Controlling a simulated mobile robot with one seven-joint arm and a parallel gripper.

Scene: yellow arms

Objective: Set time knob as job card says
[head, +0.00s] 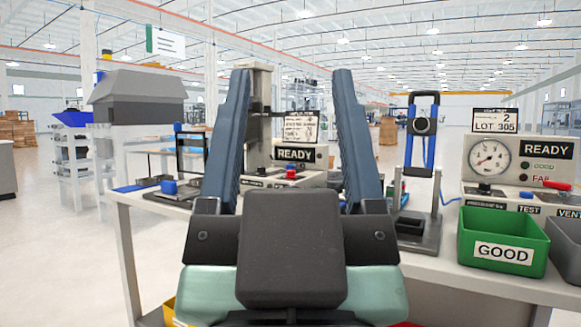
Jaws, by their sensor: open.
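My gripper (292,82) fills the middle of the head view, its two dark blue-grey fingers pointing up and standing wide apart with nothing between them. Beyond them, on the bench, stands a press-like machine (259,115) with a tall beige column. Its unit has a READY display (297,154) and a red button (291,174). A white card (301,126) with small print stands above that display; its text is too small to read. I cannot make out a time knob; the gripper hides the lower front of this machine.
To the right stand a gauge unit (491,157) reading READY under a LOT 305 card (495,120), a blue-handled clamp stand (421,150), and a green GOOD bin (502,237) at the bench (450,272) edge. A blue-knobbed fixture (169,188) sits left. Open floor lies left.

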